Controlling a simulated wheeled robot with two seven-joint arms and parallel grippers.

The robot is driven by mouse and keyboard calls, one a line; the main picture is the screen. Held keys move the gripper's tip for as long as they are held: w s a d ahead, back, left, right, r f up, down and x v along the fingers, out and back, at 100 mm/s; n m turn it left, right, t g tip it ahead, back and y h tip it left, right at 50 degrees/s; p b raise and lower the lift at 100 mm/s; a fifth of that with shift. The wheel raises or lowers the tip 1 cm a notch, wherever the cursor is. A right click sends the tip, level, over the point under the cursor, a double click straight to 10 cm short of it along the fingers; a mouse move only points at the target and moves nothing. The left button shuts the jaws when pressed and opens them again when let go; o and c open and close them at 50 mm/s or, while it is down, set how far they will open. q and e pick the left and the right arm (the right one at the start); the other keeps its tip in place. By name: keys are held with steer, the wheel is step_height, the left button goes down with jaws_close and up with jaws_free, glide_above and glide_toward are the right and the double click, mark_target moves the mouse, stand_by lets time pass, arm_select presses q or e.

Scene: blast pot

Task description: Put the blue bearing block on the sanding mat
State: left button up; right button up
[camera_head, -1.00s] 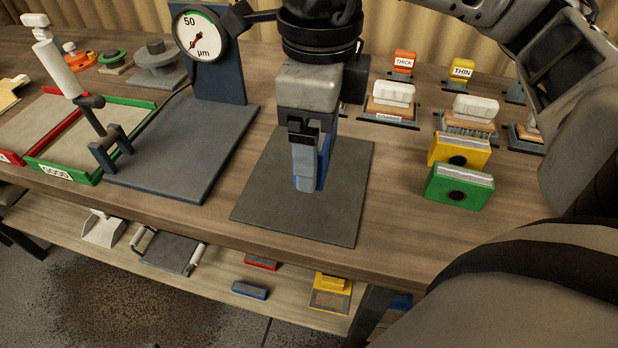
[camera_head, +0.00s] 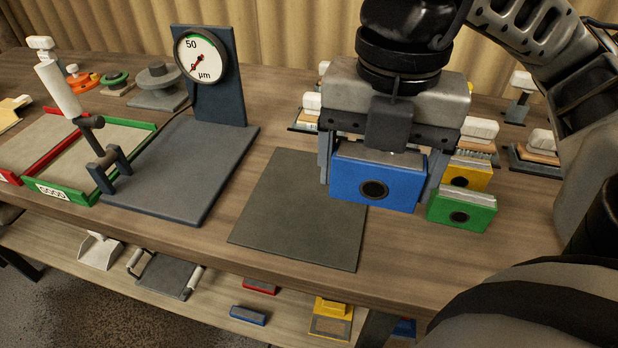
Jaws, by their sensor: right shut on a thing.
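The blue bearing block (camera_head: 345,182) has a dark round bore in its front face, which is turned toward me. My right gripper (camera_head: 381,183) is shut on it, with one finger at each end. The block appears upright and raised, though its exact height is hard to tell. The sanding mat (camera_head: 290,215) is a dark grey square lying bare on the bench. In the picture the block overlaps the mat's right edge. My left gripper is not in view.
A green block (camera_head: 477,214) and a yellow block (camera_head: 480,179) stand just right of the held block. The dial gauge (camera_head: 200,58) and its dark base plate (camera_head: 185,165) are left of the mat. Sanding blocks sit behind. Green and red trays are at far left.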

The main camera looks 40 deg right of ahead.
steer(key=shift+w+r+p, duration=0.35)
steer(key=shift+r+p, duration=0.1)
steer(key=shift+p, duration=0.55)
steer(key=w+f, duration=0.3)
steer(key=w+f+p, duration=0.1)
steer(key=w+f, duration=0.2)
steer(key=w, duration=0.1)
steer(key=w+f, duration=0.3)
steer(key=w, duration=0.1)
steer(key=shift+w+d+f, duration=0.1)
steer(key=shift+d, duration=0.15)
steer(key=shift+w+f, duration=0.2)
steer(key=f, duration=0.1)
steer(key=f+p, duration=0.1)
steer(key=f, duration=0.1)
steer(key=shift+w, duration=0.3)
steer(key=shift+f, duration=0.4)
